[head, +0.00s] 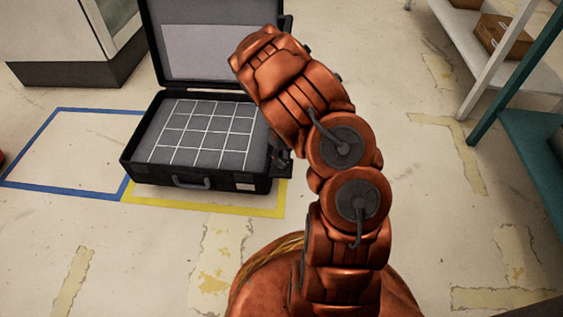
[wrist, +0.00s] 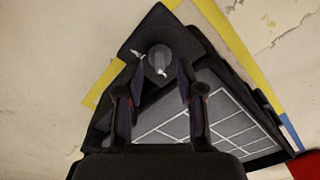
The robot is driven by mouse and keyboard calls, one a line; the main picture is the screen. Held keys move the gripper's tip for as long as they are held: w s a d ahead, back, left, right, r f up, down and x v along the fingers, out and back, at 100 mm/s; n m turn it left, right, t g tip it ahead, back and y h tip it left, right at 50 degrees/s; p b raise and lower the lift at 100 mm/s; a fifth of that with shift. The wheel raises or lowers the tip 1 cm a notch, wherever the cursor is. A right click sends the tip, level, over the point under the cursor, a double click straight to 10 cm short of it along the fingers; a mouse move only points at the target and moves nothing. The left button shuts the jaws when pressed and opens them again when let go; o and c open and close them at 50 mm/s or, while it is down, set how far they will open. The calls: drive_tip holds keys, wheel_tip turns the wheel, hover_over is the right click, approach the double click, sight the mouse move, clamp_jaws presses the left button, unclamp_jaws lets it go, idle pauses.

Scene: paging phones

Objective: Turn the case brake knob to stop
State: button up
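The open black case (head: 185,178) lies on the floor in the head view, its lid raised and a white grid on its inner panel. In the wrist view the case (wrist: 225,118) fills the lower right. The round grey brake knob (wrist: 159,56) sits on a dark plate at the case's side, with small white marks beside it. My gripper (wrist: 158,70) is open, its two fingers apart on either side of the knob. I cannot tell whether they touch it. In the head view my arm hides the knob and most of the gripper.
Yellow tape (head: 215,208) and blue tape (head: 55,189) mark the floor around and left of the case. A shelf with a cardboard box (head: 502,37) and a teal frame (head: 535,140) stand at the right. The floor in front is clear.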

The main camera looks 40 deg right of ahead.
drive_tip(key=shift+f, duration=0.75)
drive_tip(key=shift+c, duration=0.3)
clamp_jaws()
